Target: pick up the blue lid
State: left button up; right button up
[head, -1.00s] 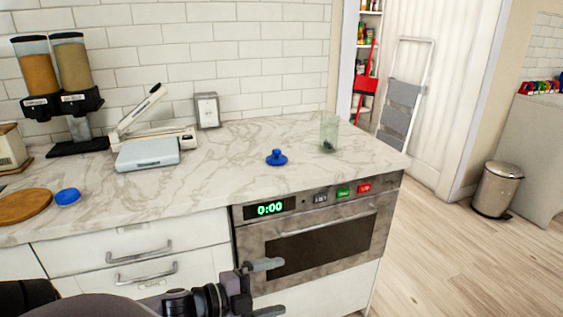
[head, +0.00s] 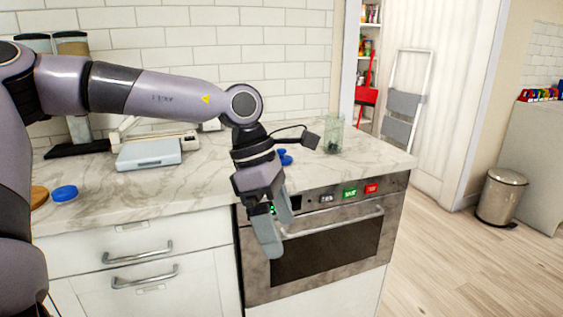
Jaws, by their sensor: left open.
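A blue lid with a knob (head: 286,158) lies on the marble counter near its front edge, left of a clear glass jar (head: 333,134). My left wrist and gripper partly cover it. A second round, flat blue piece (head: 64,193) lies at the left of the counter; I cannot tell whether it is also a lid. My left gripper (head: 277,228) is open and empty, pointing down in front of the oven's top panel. It is nearer to me and lower in the picture than the knobbed lid. My right gripper is not in view.
A white and blue-grey device (head: 148,153) stands on the counter behind my left arm. A wooden board (head: 38,196) is at the far left. The oven (head: 325,250) is below the counter. The counter front between the flat blue piece and the oven is clear.

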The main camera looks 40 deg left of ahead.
aim_at(285, 160)
jog(key=i+j, duration=0.55)
jog(key=j, duration=0.15)
jog(key=i+j, duration=0.6)
jog(key=j, duration=0.1)
